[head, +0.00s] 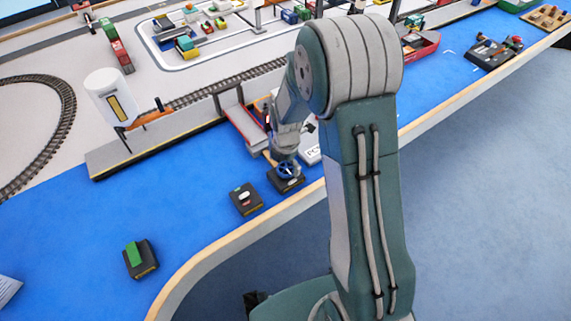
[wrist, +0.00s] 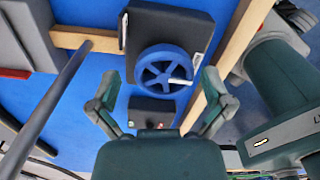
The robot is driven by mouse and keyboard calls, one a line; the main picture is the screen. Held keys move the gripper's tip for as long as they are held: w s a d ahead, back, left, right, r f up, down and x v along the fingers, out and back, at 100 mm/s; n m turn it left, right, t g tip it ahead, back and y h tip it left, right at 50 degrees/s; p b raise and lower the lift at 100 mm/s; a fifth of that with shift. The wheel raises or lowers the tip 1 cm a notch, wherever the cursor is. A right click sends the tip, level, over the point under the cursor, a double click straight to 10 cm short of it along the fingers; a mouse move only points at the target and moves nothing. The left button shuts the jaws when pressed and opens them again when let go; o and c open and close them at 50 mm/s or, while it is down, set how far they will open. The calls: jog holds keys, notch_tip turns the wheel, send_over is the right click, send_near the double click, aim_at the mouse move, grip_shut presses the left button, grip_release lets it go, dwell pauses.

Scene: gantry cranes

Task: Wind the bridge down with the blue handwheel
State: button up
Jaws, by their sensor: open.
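The blue handwheel (head: 286,171) sits on a dark box (head: 291,184) near the table's front edge. In the wrist view the handwheel (wrist: 146,72) is a spoked ring with a pale knob (wrist: 181,81) at its right side. My gripper (wrist: 160,76) is open, with one finger on each side of the wheel in the picture. It points down over the wheel; I cannot tell whether it touches it. A pale grey deck with red edges (head: 244,126) beside a grey frame, left of my gripper, may be the bridge; my arm partly hides that area.
A dark button box (head: 246,198) stands left of the wheel box. A box with a green lever (head: 139,258) is further left. The blue surface between the boxes is clear.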

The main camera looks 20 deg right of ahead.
aim_at(286, 166)
notch_tip(286, 166, up, 12)
dwell(0.6)
dwell(0.9)
jog(key=s+r+m+t, duration=0.2)
jog(key=s+r+m, duration=0.6)
jog(key=s+m, duration=0.2)
jog(key=s+r+m+t, duration=0.3)
jog(key=s+r+m, duration=0.5)
jog(key=s+m, duration=0.3)
jog(key=m, duration=0.2)
jog(key=shift+m+t, duration=0.3)
